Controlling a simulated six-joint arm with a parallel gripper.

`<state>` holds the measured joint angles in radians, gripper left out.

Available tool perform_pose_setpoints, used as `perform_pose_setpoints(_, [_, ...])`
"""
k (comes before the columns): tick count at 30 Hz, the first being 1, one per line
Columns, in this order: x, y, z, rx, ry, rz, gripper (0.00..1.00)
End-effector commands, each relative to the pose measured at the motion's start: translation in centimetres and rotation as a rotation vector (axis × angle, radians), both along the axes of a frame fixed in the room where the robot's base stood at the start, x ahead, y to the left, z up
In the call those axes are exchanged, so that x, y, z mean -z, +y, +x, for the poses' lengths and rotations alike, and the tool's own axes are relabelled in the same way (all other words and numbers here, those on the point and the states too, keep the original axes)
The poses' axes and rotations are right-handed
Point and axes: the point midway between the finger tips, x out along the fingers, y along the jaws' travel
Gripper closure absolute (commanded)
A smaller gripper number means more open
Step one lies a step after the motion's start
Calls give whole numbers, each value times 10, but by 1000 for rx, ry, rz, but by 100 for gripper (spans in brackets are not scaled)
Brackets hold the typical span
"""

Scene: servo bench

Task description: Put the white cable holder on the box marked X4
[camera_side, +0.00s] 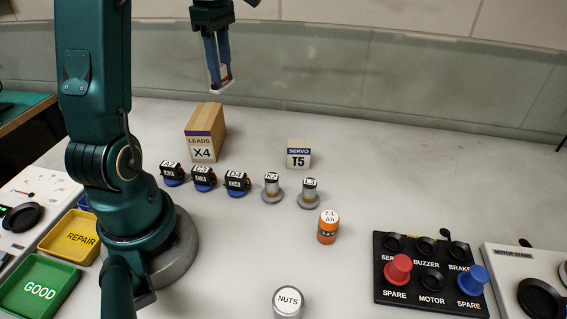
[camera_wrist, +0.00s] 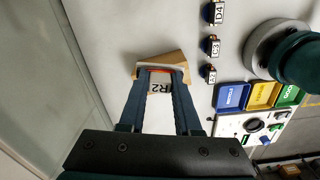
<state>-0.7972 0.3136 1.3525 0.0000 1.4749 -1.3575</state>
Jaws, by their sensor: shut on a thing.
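My gripper (camera_side: 217,82) hangs in the air above the box marked X4 (camera_side: 204,142), pointing down. It is shut on a small white piece, the white cable holder (camera_side: 221,88), which shows between the fingertips. In the wrist view my gripper (camera_wrist: 161,82) has a pale piece marked R2 (camera_wrist: 160,88) between its fingers. The cardboard-brown box (camera_wrist: 178,59) lies beyond it and is partly hidden by the fingers and the piece. The box stands upright on the bench, with a purple LEADS band on its front. A gap shows between the held piece and the box top in the side view.
Servos marked A2, C3 and D4 (camera_side: 236,183) and two metal cylinders (camera_side: 309,193) stand before the box. An orange battery (camera_side: 328,227), NUTS tin (camera_side: 289,302) and switch panel (camera_side: 431,274) are nearer. Bench behind is clear.

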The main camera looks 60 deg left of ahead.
Motion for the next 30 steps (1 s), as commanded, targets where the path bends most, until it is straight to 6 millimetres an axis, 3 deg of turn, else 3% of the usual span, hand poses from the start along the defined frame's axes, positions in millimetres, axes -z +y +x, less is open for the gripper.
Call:
perform_pose_setpoints(3, [-6,24,-20,-119,-2,1,100])
perform_pose_setpoints(10, [-5,41,-38,-202,2,-3,100])
perform_pose_setpoints(30, [70,42,-39,-202,2,-3,100])
